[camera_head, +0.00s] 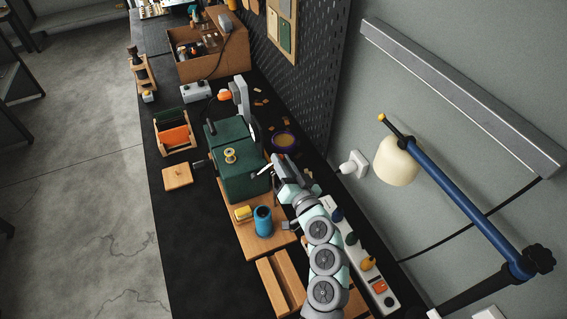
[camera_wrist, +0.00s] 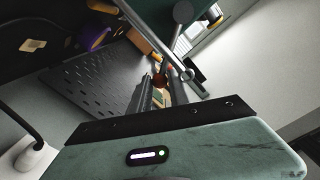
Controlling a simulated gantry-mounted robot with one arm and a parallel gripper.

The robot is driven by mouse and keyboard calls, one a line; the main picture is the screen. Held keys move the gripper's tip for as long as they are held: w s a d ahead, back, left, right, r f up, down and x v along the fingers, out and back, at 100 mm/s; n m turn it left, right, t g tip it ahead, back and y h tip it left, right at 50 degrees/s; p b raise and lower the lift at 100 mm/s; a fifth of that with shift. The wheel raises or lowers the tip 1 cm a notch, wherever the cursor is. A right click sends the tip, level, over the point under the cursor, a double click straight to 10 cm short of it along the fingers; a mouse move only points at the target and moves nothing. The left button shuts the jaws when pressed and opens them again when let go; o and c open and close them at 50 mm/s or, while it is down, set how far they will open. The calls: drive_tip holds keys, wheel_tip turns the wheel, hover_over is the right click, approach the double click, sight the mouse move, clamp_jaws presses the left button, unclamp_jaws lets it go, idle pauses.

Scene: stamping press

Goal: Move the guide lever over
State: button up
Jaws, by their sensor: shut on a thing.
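The dark green stamping press (camera_head: 242,175) stands on a wooden board, with a brass spool-like part (camera_head: 230,156) on its top and a grey upright plate (camera_head: 242,98) behind it. My gripper (camera_head: 276,172) is at the right side of the press. In the wrist view my gripper (camera_wrist: 160,88) has its fingers close together around a small reddish end piece (camera_wrist: 161,76), which appears to be the knob of the guide lever. A long pale bar runs beside it along the green body. The fingers and wrist hide most of the lever, so its angle cannot be told.
A purple-rimmed bowl (camera_head: 285,141) is behind my gripper. A power strip (camera_head: 373,275) lies at the right. The black bench top (camera_head: 190,235) is clear at the left front.

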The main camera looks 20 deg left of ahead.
clamp_jaws()
drive_tip(key=shift+s+a+r+p, duration=0.3)
drive_tip(key=shift+r+p, duration=0.2)
drive_tip(key=shift+r, duration=0.05)
drive_tip(key=shift+s+a+r+p, duration=0.3)
drive_tip(key=shift+r+p, duration=0.2)
drive_tip(key=shift+a+r, duration=0.1)
drive_tip(key=shift+s+a+r+p, duration=0.65)
drive_tip(key=shift+s+p, duration=0.05)
drive_tip(key=shift+p, duration=0.1)
drive_tip(key=shift+a, duration=0.1)
drive_tip(key=shift+s, duration=0.15)
